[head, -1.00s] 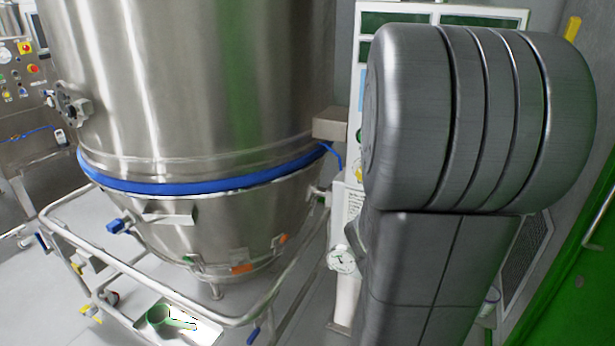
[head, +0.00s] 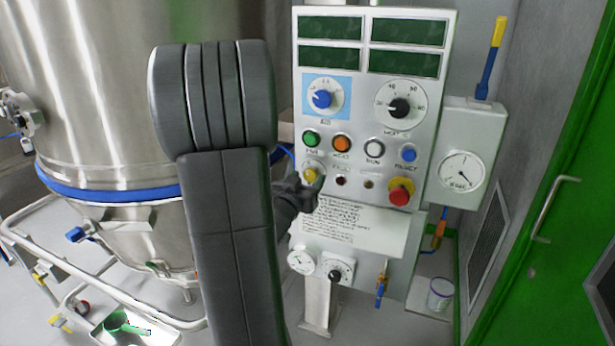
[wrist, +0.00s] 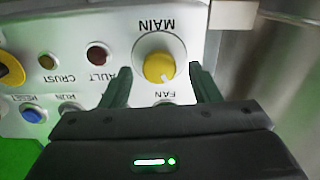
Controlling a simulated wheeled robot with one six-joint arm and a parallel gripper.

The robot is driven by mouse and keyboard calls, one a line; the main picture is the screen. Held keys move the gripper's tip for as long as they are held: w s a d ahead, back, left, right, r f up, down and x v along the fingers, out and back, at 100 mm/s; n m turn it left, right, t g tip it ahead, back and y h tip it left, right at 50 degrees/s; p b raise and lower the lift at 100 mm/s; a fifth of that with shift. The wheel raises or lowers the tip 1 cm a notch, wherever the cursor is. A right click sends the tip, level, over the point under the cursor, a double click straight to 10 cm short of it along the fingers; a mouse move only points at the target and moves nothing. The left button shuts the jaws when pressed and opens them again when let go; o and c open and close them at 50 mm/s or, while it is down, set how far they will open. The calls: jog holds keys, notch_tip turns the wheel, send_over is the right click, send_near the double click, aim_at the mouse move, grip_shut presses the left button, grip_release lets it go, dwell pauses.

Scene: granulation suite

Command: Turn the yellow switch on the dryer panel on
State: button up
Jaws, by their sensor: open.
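The yellow switch (head: 310,174) is a round knob on a pale base at the lower left of the dryer panel (head: 437,75), below a green button. In the wrist view, which shows the panel upside down, the yellow switch (wrist: 158,67) is beside the label MAIN, and a small white mark shows on its lower edge. My gripper (wrist: 160,84) is open, with one dark finger on each side of the knob. I cannot tell whether either finger touches it. In the head view my gripper (head: 314,187) is at the switch, partly hidden by my arm.
A red emergency button (head: 400,192) on a yellow base is at the panel's lower right. Indicators and an orange button (head: 342,143) are close to the switch. A steel vessel (head: 90,90) stands left, a gauge box (head: 463,165) and green door (head: 560,220) right.

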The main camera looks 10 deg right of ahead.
jog(key=shift+w+d, duration=0.4)
jog(key=shift+w, duration=0.15)
jog(key=c, duration=1)
